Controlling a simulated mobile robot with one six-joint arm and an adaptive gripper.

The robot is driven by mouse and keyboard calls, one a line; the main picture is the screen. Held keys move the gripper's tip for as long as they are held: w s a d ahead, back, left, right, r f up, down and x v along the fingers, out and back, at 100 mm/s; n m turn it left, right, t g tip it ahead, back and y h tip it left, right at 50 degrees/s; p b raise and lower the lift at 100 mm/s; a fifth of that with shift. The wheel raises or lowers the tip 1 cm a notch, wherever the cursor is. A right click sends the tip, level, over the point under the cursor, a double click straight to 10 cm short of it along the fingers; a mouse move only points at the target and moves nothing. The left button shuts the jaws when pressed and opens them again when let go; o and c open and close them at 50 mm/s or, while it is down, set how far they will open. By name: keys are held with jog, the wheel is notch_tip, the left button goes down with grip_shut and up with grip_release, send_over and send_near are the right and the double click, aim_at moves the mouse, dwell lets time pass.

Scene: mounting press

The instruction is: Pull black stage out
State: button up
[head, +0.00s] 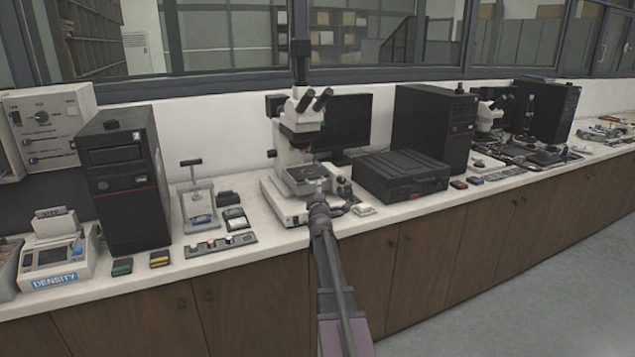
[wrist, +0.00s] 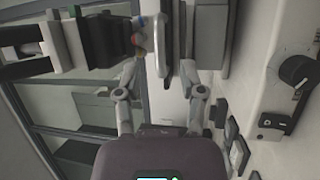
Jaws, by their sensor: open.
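The black stage (head: 300,174) is a dark flat plate on the white microscope (head: 297,128) in the head view. In the wrist view, which is turned sideways, the stage (wrist: 174,45) is seen nearly edge-on beyond my fingers, beside the objectives (wrist: 140,36). My gripper (head: 318,194) is at the front of the microscope, just in front of the stage. In the wrist view my gripper (wrist: 160,76) is open, with a finger on each side of the stage's near edge. I cannot tell whether either finger touches it.
A black case (head: 400,176) stands to the right of the microscope, and a monitor (head: 345,122) behind it. A small press (head: 197,200) and a switch panel (head: 220,243) stand to the left. The floor in front of the cabinets is clear.

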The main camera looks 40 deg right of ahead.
aim_at(309, 175)
jog(key=shift+p+x, duration=0.35)
jog(key=shift+x, duration=2.35)
grip_shut()
